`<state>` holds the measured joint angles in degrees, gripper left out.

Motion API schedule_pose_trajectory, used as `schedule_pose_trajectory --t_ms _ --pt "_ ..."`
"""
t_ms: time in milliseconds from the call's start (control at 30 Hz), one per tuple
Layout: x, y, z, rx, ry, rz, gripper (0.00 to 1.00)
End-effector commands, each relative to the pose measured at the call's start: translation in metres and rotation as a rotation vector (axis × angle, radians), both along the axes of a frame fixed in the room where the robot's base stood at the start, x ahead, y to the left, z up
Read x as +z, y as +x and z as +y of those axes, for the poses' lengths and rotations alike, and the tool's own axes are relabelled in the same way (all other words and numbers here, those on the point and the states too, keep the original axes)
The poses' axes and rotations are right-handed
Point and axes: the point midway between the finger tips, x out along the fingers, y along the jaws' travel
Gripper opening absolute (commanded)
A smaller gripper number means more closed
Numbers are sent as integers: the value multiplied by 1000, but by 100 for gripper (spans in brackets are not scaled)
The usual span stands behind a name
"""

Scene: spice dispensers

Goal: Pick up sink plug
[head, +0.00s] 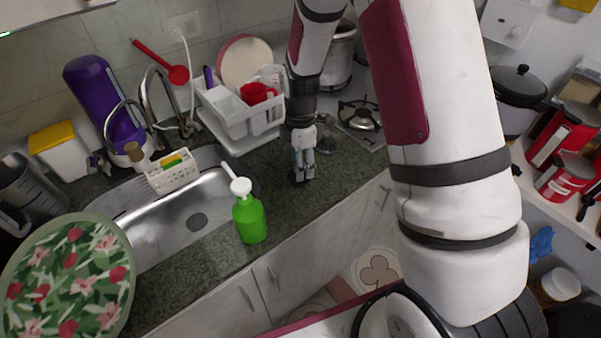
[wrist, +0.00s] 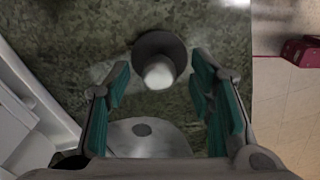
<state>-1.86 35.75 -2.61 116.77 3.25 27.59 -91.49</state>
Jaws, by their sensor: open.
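The sink plug (wrist: 170,46), a dark round disc with a pale knob standing up from its middle, lies on the green speckled counter in the wrist view. My gripper (head: 303,172) is open above the counter, to the right of the sink in the head view. In the wrist view its two teal-padded fingers show on either side of the plug, with the knob between them in the picture. I see no contact, and the exact height above the plug cannot be told. In the head view I cannot make out the plug clearly at the gripper.
The steel sink (head: 160,235) is left of my gripper, with a green soap bottle (head: 250,220) at its near right edge. A white dish rack (head: 240,120) stands behind. A gas burner (head: 360,117) is to the right. The counter's front edge is close.

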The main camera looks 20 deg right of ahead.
Motion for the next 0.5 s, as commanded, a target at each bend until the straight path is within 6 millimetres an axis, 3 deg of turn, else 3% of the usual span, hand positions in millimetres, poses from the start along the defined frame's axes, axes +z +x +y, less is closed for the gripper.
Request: schedule_pose_trajectory --t_ms 133,433,500 --pt "-15 -1 1 1 0 2 49" --pt "-18 1 0 1 0 -1 49" --pt "-18 1 0 1 0 -1 33"
